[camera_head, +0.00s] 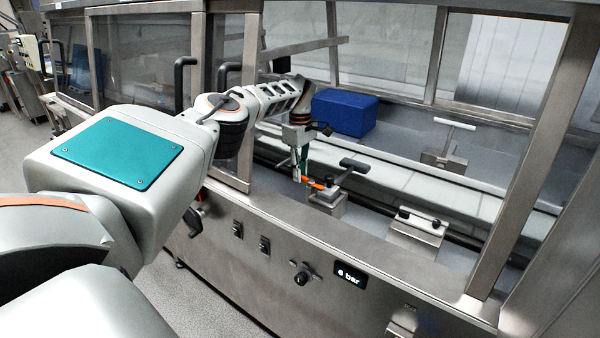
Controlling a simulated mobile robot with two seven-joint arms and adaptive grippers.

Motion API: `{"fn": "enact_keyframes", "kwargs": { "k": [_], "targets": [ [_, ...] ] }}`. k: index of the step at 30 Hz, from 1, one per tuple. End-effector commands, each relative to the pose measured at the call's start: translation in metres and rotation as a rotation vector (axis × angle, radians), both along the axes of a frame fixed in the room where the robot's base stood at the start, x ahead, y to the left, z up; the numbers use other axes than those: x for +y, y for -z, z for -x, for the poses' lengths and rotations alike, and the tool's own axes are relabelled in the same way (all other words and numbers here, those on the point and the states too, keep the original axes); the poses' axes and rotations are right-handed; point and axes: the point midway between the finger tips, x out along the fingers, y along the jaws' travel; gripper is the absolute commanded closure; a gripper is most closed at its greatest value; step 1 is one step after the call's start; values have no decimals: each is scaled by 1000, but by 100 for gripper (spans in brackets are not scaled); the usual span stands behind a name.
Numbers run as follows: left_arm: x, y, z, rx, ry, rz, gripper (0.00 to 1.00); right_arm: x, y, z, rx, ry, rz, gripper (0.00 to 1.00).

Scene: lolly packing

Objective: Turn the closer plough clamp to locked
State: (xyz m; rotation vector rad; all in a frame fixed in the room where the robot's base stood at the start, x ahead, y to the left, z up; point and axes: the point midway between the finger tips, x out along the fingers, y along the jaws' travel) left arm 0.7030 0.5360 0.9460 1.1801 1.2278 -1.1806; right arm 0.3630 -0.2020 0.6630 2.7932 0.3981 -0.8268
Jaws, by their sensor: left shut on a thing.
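The closer plough stands inside the machine, a metal block (328,203) with a dark crossbar (354,165) on a slanted post. Its clamp shows as a small orange lever (315,184) on the left of the block. My left gripper (303,179) reaches down through the open front and is shut at the lever's left end. The fingers hide that end, and the lever's exact angle is hard to tell. A farther plough with a pale crossbar (455,123) stands across the belt. My right gripper is out of view.
Steel posts (531,150) and a front ledge (375,257) frame the opening. A blue box (345,112) sits behind my left wrist. A metal block with dark knobs (416,231) is to the right. The pale conveyor (430,187) is clear.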

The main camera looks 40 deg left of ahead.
Motion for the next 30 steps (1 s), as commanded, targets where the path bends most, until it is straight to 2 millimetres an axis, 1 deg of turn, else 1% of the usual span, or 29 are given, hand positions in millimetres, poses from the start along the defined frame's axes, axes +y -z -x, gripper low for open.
{"fn": "enact_keyframes", "kwargs": {
  "k": [4, 5, 6, 16, 20, 23, 30],
  "targets": [
    [-1, 0, 0, -1, 3, 0, 100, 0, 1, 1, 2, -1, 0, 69],
    [-1, 0, 0, -1, 3, 0, 79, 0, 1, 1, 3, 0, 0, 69],
    [-1, 0, 0, -1, 3, 0, 69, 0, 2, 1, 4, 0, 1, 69],
    [0, -1, 0, -1, 1, 0, 69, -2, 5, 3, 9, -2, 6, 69],
    [0, -8, -1, -2, 1, 0, 69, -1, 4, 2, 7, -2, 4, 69],
    [0, -23, -1, -4, 1, -1, 69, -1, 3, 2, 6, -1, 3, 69],
    [-1, -73, -1, -4, 0, 0, 69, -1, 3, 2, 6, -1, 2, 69]
  ]
}}
